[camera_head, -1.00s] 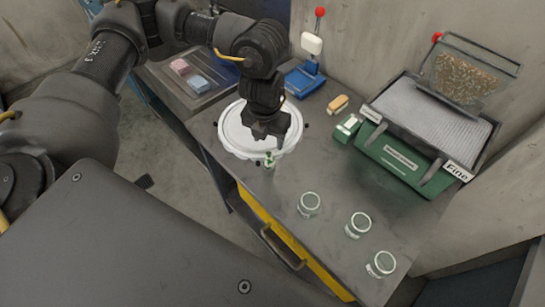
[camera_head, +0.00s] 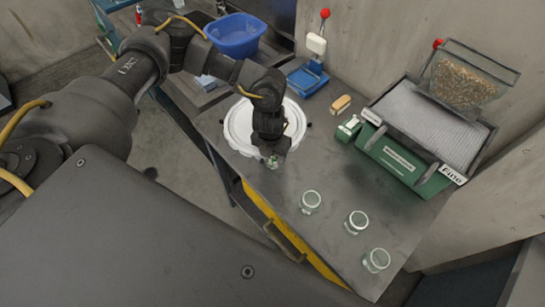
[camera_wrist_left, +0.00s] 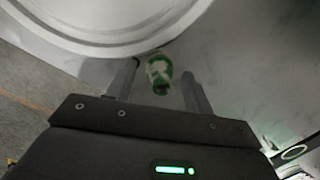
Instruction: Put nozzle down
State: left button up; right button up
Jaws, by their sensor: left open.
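The nozzle (camera_head: 273,162), a small green-and-white piece, is at the bench top by the front rim of a white round plate. It also shows in the left wrist view (camera_wrist_left: 159,72), between two dark fingers. My left gripper (camera_head: 270,152) points down over the nozzle. In the left wrist view the fingers of this gripper (camera_wrist_left: 158,78) are spread, with a gap on each side of the nozzle. The gripper partly hides the nozzle in the head view. My right gripper is in neither view.
The white round plate (camera_head: 237,128) lies behind the nozzle. Several glass jars (camera_head: 311,202) stand to the front right. A green machine (camera_head: 400,160) marked "Fine" stands at the right. A blue tub (camera_head: 237,36) is at the back. The bench between jars and machine is clear.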

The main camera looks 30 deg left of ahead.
pick_arm(q)
jog(key=shift+c, duration=0.4)
grip_shut()
